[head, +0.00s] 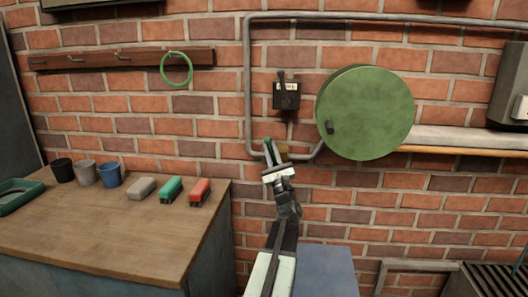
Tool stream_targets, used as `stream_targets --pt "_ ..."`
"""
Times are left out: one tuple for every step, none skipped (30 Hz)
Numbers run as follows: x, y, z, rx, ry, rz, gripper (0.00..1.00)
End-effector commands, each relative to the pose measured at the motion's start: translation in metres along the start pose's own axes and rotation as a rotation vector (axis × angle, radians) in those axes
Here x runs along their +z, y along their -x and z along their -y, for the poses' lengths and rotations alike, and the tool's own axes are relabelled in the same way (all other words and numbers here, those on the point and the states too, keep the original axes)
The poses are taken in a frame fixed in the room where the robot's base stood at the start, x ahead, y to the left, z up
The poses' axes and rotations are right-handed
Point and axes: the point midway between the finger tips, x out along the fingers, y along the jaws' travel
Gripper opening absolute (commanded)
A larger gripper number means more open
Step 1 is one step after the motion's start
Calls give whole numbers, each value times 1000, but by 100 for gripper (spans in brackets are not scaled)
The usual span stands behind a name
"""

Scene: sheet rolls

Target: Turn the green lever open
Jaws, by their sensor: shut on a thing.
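The green lever (268,145) is a small green strip at the bend of the grey wall pipe, left of the round green cover. It stands nearly upright, leaning slightly left at its top. My gripper (273,160) reaches up from below and is shut on the lever. The gripper hides the lower part of the lever and much of the fitting behind it.
A grey pipe (248,85) frames a dark switch box (287,95) and runs to the round green cover (366,112). A wooden bench (130,225) at left holds cups and several blocks. A green ring (189,70) hangs from the hook rail (140,57).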

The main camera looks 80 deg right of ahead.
Motion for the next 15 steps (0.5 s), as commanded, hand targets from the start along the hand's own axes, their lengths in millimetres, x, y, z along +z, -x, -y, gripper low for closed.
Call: stream_targets --pt "-1 2 1 -2 1 -4 0" --pt "-1 2 1 -2 1 -4 0" --pt "-1 2 1 -2 1 -5 0" --pt "-1 2 1 -2 1 -5 0" --pt "-2 2 1 -2 1 -5 0" --pt "-2 2 1 -2 2 -5 0" --pt "-2 2 1 -2 2 -5 0" --pt "-2 2 1 -2 2 -6 0" --pt "-2 2 1 -2 2 -6 0" --pt "-2 2 1 -2 2 -6 19" --pt "-2 2 1 -1 3 -6 27" --pt "-2 2 1 -1 3 -6 38" --pt "-2 2 1 -1 2 -6 38" --pt "-2 2 1 -2 2 -5 38" --pt "-2 2 1 -2 2 -5 38"
